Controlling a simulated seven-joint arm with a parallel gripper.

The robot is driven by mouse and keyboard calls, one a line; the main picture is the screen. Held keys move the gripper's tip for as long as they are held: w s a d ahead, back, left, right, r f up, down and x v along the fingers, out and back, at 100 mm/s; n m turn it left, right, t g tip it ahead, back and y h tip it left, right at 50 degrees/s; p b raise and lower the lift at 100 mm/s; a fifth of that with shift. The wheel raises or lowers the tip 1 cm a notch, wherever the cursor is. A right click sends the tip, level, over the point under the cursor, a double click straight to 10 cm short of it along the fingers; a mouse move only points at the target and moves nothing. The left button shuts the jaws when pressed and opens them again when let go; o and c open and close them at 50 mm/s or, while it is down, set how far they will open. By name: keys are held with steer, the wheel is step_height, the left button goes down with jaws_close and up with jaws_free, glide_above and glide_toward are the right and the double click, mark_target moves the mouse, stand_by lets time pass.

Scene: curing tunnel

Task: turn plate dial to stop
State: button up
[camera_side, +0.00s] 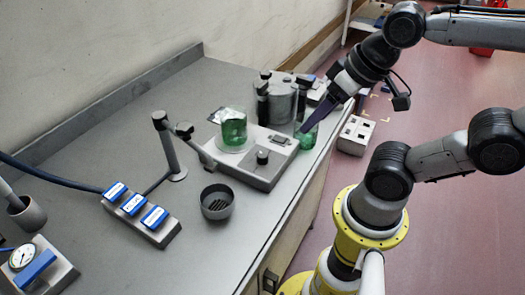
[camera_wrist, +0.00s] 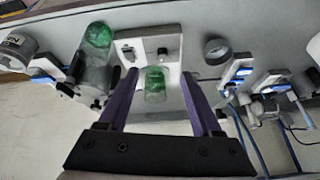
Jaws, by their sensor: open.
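A grey-white hot plate unit (camera_side: 238,172) stands on the bench; its pale top shows in the wrist view (camera_wrist: 150,32). Its dark round dial (camera_side: 262,157) stands up from the top, near a dark slot. In the wrist view the dial (camera_wrist: 162,51) lies ahead of my fingertips, right of centre. A green-filled beaker (camera_side: 234,130) stands on the unit. My gripper (camera_side: 303,131) is open, its purple fingers spread, above the unit's right end and apart from the dial. In the wrist view a green glass vessel (camera_wrist: 156,84) shows between the fingers (camera_wrist: 160,76).
A green glass (camera_side: 307,138) is by the fingertips at the bench's right edge. A dark round cup (camera_side: 217,202) sits in front. A post (camera_side: 168,145) and a blue-topped block (camera_side: 140,215) are left.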

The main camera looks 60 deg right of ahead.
step_height(320, 180, up, 2)
steer(key=w+r+m+g, duration=0.1)
steer(key=w+m, duration=0.1)
steer(key=m, duration=0.5)
steer(key=m+g, duration=0.5)
steer(key=m, duration=0.3)
glide_above(263, 154)
step_height(263, 154, down, 5)
step_height(263, 154, down, 13)
jaws_close()
